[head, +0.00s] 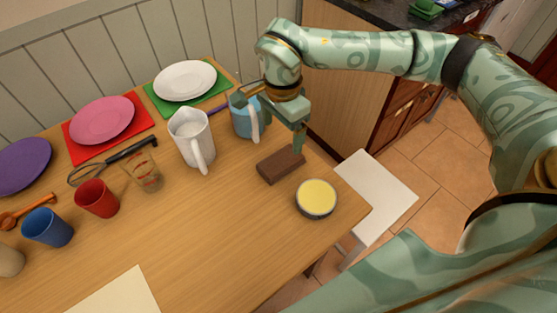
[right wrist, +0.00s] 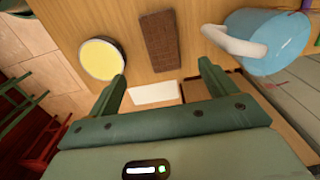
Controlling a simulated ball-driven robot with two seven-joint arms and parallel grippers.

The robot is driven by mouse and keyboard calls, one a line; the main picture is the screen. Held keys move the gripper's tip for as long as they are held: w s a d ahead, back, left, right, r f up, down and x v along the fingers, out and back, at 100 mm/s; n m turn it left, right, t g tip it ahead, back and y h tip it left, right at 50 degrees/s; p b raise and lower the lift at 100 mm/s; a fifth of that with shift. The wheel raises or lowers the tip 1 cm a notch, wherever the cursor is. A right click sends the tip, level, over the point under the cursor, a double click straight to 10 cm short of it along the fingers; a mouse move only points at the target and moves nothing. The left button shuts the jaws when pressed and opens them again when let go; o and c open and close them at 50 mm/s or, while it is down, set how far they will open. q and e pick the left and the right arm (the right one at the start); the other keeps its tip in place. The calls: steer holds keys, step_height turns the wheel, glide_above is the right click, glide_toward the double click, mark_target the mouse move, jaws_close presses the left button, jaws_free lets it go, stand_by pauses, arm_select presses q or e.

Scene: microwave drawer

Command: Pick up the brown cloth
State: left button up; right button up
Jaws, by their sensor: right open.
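The brown cloth (head: 281,165) is a folded, brick-shaped bundle lying flat on the wooden table near its right end. It also shows in the right wrist view (right wrist: 159,41), ahead of the gap between the fingers. My right gripper (head: 269,122) is above the table, just behind the cloth. In the right wrist view its two fingers (right wrist: 163,72) are spread apart with nothing between them. The cloth is apart from both fingers. My left gripper is not in view.
A yellow-topped round bowl (head: 316,198) stands close to the cloth at the front right. Cups, plates and a whisk (head: 110,160) fill the left. The table's middle front is clear.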

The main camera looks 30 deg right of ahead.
steer(key=b, duration=0.1)
glide_above(278, 162)
steer(key=f, duration=0.5)
steer(key=shift+d+f, duration=0.2)
steer(key=shift+d, duration=0.2)
steer(key=shift+f, duration=0.15)
steer(key=f+b, duration=0.2)
steer(key=f, duration=0.1)
steer(key=f+b, duration=0.1)
steer(key=f, duration=0.1)
steer(key=shift+a+f, duration=0.2)
steer(key=shift+a, duration=0.2)
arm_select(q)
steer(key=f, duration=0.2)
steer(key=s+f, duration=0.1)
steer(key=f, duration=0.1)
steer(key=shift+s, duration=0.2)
arm_select(e)
steer(key=shift+r, duration=0.1)
steer(key=shift+c, duration=1)
steer(key=c, duration=0.9)
